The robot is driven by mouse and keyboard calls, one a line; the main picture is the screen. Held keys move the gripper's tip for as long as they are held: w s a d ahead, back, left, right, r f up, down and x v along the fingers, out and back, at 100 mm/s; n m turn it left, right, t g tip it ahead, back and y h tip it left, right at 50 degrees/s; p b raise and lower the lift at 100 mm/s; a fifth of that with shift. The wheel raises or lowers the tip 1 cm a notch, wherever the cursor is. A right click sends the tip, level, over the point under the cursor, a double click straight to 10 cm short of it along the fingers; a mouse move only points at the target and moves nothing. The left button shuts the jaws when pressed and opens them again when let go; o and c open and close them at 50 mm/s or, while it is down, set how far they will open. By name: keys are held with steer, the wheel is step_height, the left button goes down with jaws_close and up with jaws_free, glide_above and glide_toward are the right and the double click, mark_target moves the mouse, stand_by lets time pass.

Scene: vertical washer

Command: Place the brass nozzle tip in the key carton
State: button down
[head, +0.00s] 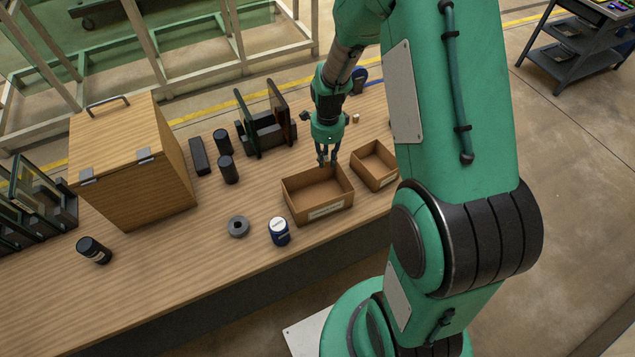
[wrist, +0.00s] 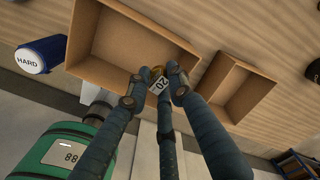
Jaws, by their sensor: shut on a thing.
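My gripper (head: 326,158) is shut on a small brass piece, the nozzle tip (wrist: 157,71), seen between the fingertips in the wrist view. The labels are too small to read, so I cannot tell which is the key carton.
A blue jar (head: 279,236) and a grey ring (head: 238,227) are left of the larger carton. Dark cylinders (head: 228,169), a dark rack (head: 265,135) and a wooden box (head: 145,185) stand farther left. The table's front left is mostly clear.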

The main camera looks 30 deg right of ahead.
steer(key=s+a+n, duration=0.2)
steer(key=s+a, duration=0.1)
steer(key=a, duration=0.2)
glide_above(317, 200)
steer(key=shift+f, duration=2.45)
steer(key=shift+s+p, duration=0.1)
steer(key=shift+p, duration=0.2)
steer(key=shift+f, duration=0.1)
steer(key=shift+f, duration=3.1)
steer(key=shift+f+b, duration=0.35)
steer(key=shift+f, duration=1.5)
steer(key=shift+f, duration=0.15)
